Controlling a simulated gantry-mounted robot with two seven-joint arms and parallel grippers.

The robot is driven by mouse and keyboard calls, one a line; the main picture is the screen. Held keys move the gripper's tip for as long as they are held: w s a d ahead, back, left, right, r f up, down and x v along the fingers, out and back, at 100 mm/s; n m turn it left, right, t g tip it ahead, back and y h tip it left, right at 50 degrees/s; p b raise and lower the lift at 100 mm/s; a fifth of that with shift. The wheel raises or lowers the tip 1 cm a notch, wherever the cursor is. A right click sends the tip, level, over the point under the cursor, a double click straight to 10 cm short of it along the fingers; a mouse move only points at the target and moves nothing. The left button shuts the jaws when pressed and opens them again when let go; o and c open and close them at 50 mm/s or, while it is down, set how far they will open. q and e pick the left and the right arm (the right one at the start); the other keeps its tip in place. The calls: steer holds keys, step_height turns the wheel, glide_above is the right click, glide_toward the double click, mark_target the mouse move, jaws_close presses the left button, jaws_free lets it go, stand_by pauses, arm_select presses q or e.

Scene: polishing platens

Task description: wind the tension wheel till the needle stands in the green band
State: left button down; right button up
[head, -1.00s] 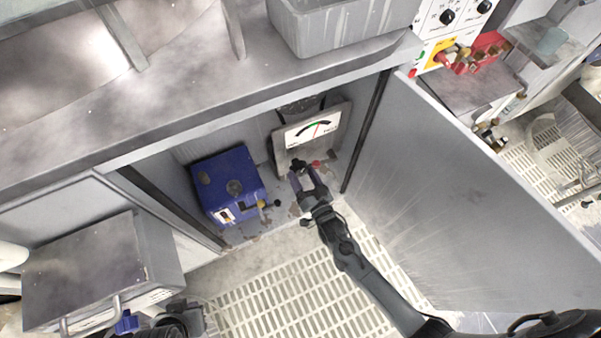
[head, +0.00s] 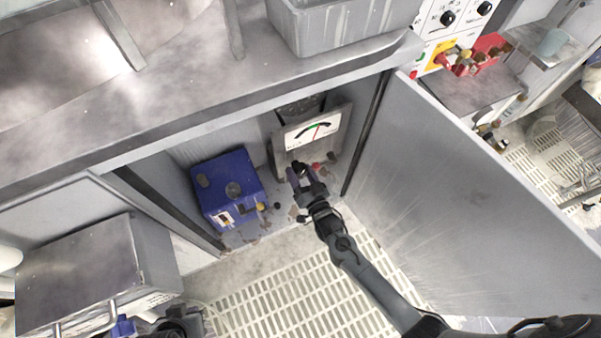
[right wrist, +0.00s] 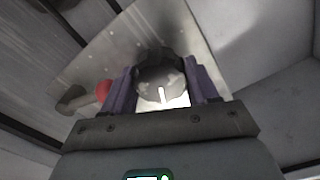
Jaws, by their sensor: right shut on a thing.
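A gauge with a white dial (head: 313,130) stands on a grey housing (head: 282,150) inside the open cabinet. Its dial has a black arc, a small green band and a thin red needle. The needle stands close to the green, but the marks are too small to tell whether it is inside. My right gripper (head: 302,171) is in front of the housing's lower part. In the right wrist view its purple fingers are shut on the dark round tension wheel (right wrist: 160,76), which has a white mark. The fingers hide the wheel in the head view.
A red-ended lever (right wrist: 102,90) sticks out close beside the wheel. A blue box (head: 228,188) stands to the left in the cabinet. The open door (head: 450,190) bounds the right side, and the worktop (head: 180,100) overhangs the cabinet. Slatted flooring (head: 290,300) lies in front.

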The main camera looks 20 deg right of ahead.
steer(key=shift+r+n+p, duration=0.1)
steer(key=shift+n+p, duration=0.85)
steer(key=shift+n, duration=0.15)
steer(key=shift+n+p, duration=0.75)
steer(key=shift+n, duration=0.35)
steer(key=n+p, duration=0.1)
steer(key=n, duration=0.1)
steer(key=shift+n, duration=0.4)
steer(key=shift+f+n+p, duration=0.2)
steer(key=shift+n+p, duration=0.1)
steer(key=shift+n, duration=0.2)
steer(key=o, duration=0.7)
steer(key=shift+o, duration=0.3)
